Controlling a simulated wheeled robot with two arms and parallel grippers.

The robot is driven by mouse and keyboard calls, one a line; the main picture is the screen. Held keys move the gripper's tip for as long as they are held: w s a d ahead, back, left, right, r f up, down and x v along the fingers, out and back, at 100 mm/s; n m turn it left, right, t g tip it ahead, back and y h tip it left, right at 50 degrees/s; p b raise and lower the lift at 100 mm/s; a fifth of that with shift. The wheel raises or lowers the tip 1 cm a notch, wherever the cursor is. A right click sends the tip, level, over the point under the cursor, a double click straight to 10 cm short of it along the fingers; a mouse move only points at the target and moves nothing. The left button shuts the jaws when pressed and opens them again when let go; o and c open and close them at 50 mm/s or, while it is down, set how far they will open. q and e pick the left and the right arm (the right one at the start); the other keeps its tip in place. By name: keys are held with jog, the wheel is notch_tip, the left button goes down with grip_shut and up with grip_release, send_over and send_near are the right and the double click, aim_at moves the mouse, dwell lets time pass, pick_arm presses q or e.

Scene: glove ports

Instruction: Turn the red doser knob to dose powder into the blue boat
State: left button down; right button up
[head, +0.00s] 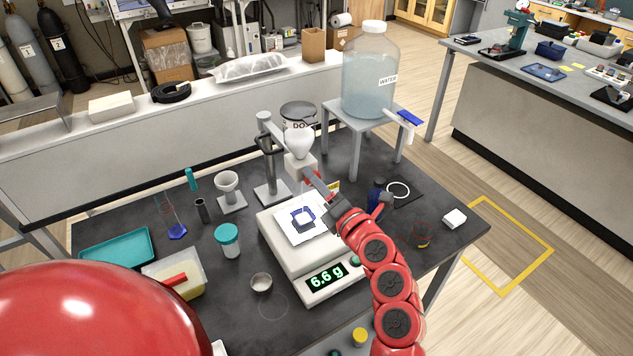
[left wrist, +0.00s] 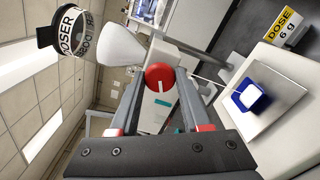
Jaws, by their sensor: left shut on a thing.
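The red doser knob (left wrist: 160,77) is on the front of the pale doser body, with a white mark across its face. It sits between the fingers of my left gripper (left wrist: 161,95), which is shut on it. In the head view my left gripper (head: 312,181) reaches the doser (head: 299,143) and hides most of the knob. White powder (left wrist: 252,96) shows in the boat in the left wrist view. The balance display (head: 327,277) reads 6.6 g. My right gripper is not in view.
A sign (left wrist: 286,25) reads DOSE 6 g. A water jug (head: 370,75) stands on a raised stand behind.

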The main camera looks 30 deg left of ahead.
pick_arm(q)
jog(key=shift+c, duration=1.8)
grip_release()
jog(key=b+v, duration=0.5)
jog(key=v, duration=1.2)
jog(key=shift+s+d, duration=0.2)
